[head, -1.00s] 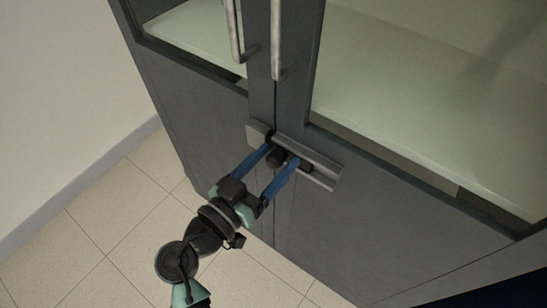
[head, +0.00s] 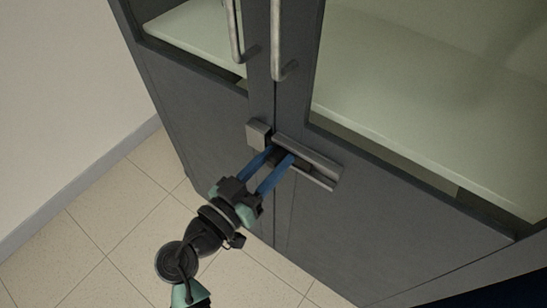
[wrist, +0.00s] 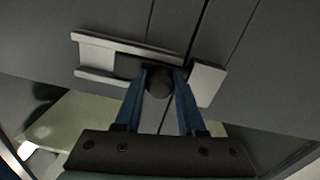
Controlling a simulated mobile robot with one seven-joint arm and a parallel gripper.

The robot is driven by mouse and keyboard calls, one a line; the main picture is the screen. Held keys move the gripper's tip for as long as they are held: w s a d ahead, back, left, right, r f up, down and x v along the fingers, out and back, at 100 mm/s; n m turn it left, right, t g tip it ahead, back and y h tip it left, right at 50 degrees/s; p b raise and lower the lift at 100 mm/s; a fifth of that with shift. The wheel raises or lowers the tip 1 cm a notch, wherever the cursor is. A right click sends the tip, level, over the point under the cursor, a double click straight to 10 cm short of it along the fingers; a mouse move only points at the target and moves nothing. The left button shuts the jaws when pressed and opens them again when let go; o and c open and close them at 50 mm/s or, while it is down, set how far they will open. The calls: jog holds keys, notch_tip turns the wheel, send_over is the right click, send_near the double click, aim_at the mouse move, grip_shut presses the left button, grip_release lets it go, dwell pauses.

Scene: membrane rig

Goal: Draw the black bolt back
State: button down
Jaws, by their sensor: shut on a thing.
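The black bolt (head: 303,166) lies in a grey rail (head: 322,171) on the right cabinet door. The wrist view shows its round black knob (wrist: 160,84) and part of its dark bar (wrist: 128,67) in the rail. My gripper (head: 281,154) is shut on the knob, with one blue finger on each side, as the wrist view also shows (wrist: 161,76). A grey keeper block (head: 258,133) sits on the left door, close beside my fingers. The fingers partly hide the bolt's end toward the keeper, so I cannot tell whether it enters the block.
Two upright metal handles (head: 277,50) stand above the bolt near the door seam. The dark grey cabinet doors (head: 370,215) have glass upper panels with a pale shelf (head: 400,130) behind. Tiled floor (head: 110,215) lies open at the left.

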aim_at(309, 161)
dwell(0.8)
jog(key=shift+s+d, duration=0.75)
jog(key=shift+d, duration=0.3)
jog(key=shift+s+d, duration=0.75)
jog(key=shift+d, duration=0.25)
jog(key=c, duration=0.5)
grip_release()
jog(key=shift+d, duration=0.1)
jog(key=shift+s+a, duration=0.2)
jog(key=shift+a, duration=0.15)
jog(key=v, duration=1.2)
jog(key=shift+s, duration=0.15)
jog(key=shift+a, duration=0.1)
